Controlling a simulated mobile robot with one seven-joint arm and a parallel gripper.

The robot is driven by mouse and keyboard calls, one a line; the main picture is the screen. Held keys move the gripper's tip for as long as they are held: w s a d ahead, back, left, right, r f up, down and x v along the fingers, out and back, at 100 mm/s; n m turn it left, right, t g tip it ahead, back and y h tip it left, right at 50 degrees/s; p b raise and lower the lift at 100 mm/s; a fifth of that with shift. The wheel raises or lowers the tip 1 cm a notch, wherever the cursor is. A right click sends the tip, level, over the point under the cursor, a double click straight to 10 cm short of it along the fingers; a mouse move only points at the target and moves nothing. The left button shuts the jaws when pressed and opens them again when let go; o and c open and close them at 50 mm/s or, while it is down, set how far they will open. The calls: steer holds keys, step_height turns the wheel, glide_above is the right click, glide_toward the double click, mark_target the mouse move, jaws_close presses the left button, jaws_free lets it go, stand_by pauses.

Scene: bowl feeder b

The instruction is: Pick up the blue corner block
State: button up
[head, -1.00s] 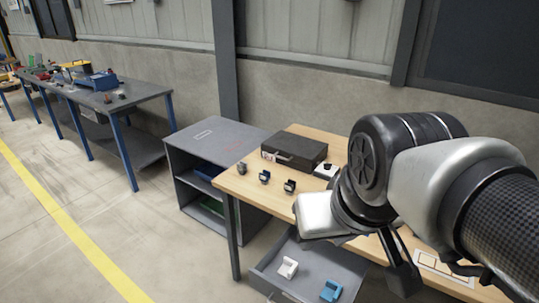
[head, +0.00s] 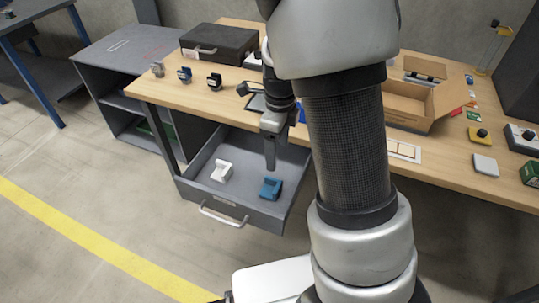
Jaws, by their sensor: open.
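The blue corner block (head: 270,188) lies in the open grey drawer (head: 243,208), right of a white corner block (head: 222,172). My gripper (head: 270,167) points down just above the blue block, near its top in the picture. The gripper is open and seen nearly edge-on, so only one finger shows clearly. I cannot tell how far it is above the block. Nothing shows between the jaws. My arm hides part of the table.
The wooden table (head: 460,170) stands above the drawer. It bears a black case (head: 220,43), several small dark blocks and an open cardboard box (head: 407,105). A grey cabinet (head: 113,50) stands to the left. The drawer walls surround both corner blocks.

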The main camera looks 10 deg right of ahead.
steer(key=b, duration=0.4)
glide_toward(278, 187)
steer(key=f, duration=0.5)
steer(key=shift+w+a+f, duration=0.1)
steer(key=shift+w+f, duration=0.1)
steer(key=shift+w, duration=0.05)
steer(key=shift+s+f+b, duration=0.15)
steer(key=shift+f+b, duration=0.25)
steer(key=shift+f, duration=0.95)
steer(key=shift+s+f+b, duration=0.1)
steer(key=shift+f+b, duration=0.3)
steer(key=shift+f, duration=0.9)
steer(key=c, duration=1.1)
